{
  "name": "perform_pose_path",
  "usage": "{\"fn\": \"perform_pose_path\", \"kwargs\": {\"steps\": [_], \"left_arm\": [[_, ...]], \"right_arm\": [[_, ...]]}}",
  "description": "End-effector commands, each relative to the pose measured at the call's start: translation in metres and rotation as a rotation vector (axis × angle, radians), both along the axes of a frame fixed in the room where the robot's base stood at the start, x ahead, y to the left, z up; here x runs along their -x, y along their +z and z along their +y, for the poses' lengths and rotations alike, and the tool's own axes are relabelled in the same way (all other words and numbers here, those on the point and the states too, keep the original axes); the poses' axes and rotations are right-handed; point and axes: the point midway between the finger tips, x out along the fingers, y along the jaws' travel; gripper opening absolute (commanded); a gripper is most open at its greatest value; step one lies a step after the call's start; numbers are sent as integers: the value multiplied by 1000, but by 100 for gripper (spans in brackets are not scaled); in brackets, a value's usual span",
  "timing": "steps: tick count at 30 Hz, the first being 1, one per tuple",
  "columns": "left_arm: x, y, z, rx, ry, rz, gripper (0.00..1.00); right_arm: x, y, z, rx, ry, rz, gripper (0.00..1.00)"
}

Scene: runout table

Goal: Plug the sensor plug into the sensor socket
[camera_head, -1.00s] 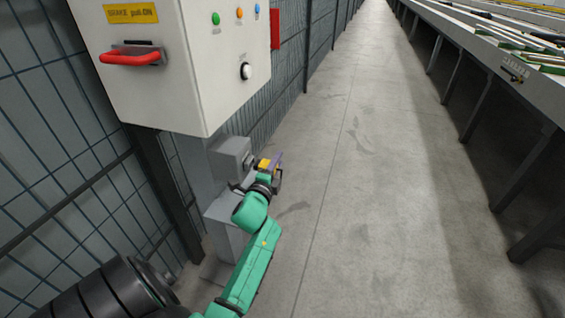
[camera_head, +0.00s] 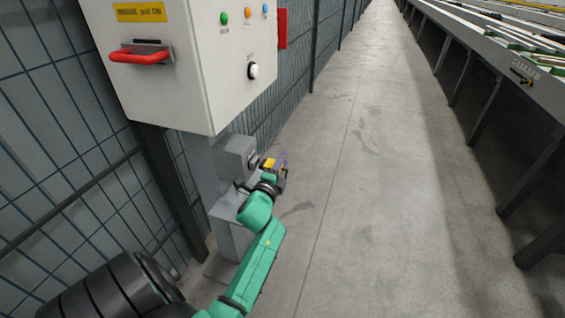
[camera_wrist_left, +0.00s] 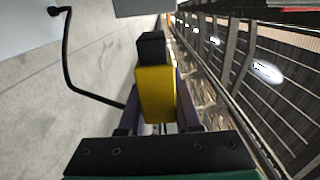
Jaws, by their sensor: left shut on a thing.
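The sensor plug (camera_head: 268,164) is a yellow block with a black tip. It also shows in the left wrist view (camera_wrist_left: 156,92), upright between the fingers, with its black end pointing up the picture. My left gripper (camera_head: 277,169) is shut on it, beside the grey box under the cabinet. A black cable (camera_wrist_left: 72,70) curves away from near the gripper in the wrist view. The grey box (camera_head: 236,152) has a dark sensor socket (camera_head: 253,160) on its right face. The plug's tip is close to this face; I cannot tell whether they touch. My right gripper is out of view.
A white control cabinet (camera_head: 195,65) with a red handle (camera_head: 141,56) and a black knob (camera_head: 253,71) hangs above. A wire fence (camera_head: 60,140) runs along the left. A long runout table (camera_head: 500,45) stands at right. The concrete aisle (camera_head: 370,180) between is clear.

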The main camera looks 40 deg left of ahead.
Motion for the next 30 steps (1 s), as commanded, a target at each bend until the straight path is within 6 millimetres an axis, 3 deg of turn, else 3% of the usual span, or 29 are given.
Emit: {"fn": "perform_pose_path", "kwargs": {"steps": [30], "left_arm": [[4, 0, 12, 1, 0, 0, 0]], "right_arm": [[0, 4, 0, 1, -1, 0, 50]]}}
